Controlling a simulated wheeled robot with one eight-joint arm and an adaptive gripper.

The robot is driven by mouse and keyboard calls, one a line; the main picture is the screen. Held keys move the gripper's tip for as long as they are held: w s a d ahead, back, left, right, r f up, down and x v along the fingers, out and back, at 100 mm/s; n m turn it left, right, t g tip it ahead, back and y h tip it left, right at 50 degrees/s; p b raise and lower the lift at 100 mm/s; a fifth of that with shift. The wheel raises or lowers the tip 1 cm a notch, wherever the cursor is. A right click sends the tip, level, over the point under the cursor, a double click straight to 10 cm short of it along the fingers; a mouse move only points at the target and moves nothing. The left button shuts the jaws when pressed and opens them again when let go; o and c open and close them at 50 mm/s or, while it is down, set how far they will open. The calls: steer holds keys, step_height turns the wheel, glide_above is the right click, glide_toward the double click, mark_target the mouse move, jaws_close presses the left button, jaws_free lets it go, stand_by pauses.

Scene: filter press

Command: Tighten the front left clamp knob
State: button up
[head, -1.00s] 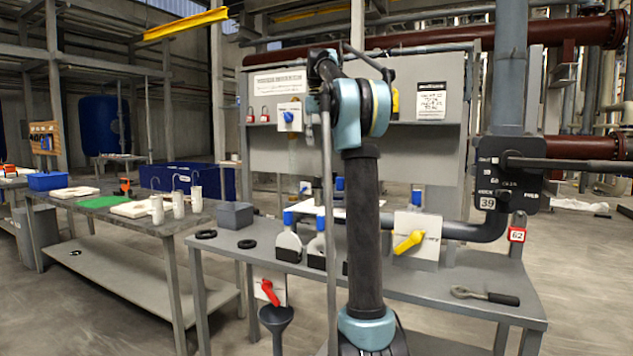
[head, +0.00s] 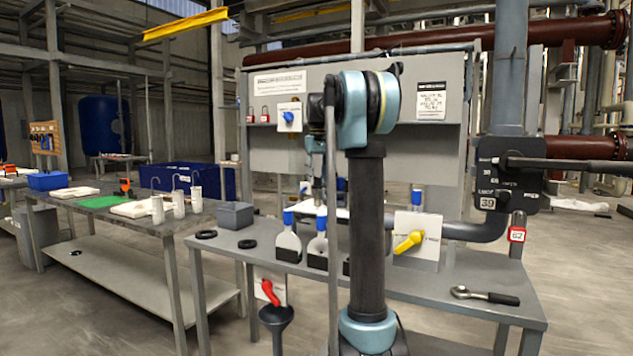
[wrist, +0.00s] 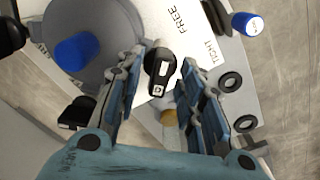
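In the wrist view a black knob (wrist: 161,68) with a white mark sits on a white plate (wrist: 170,24) lettered FREE and TIGHT. My gripper (wrist: 164,58) points down at it, its two fingers apart, one on each side of the knob. Whether either finger touches it I cannot tell. In the head view my gripper is mostly hidden behind my own arm, above the bench. Which knob there is the front left one I cannot make out.
Blue-topped parts flank the plate in the wrist view, one at left (wrist: 76,51) and one at upper right (wrist: 246,23). The grey bench (head: 455,281) carries a yellow-handled valve (head: 409,242) and a ratchet wrench (head: 485,295). A red handle (head: 271,293) hangs below its front edge.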

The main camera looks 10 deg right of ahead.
steer(key=shift+f, duration=0.35)
steer(key=shift+c, duration=0.2)
jaws_close()
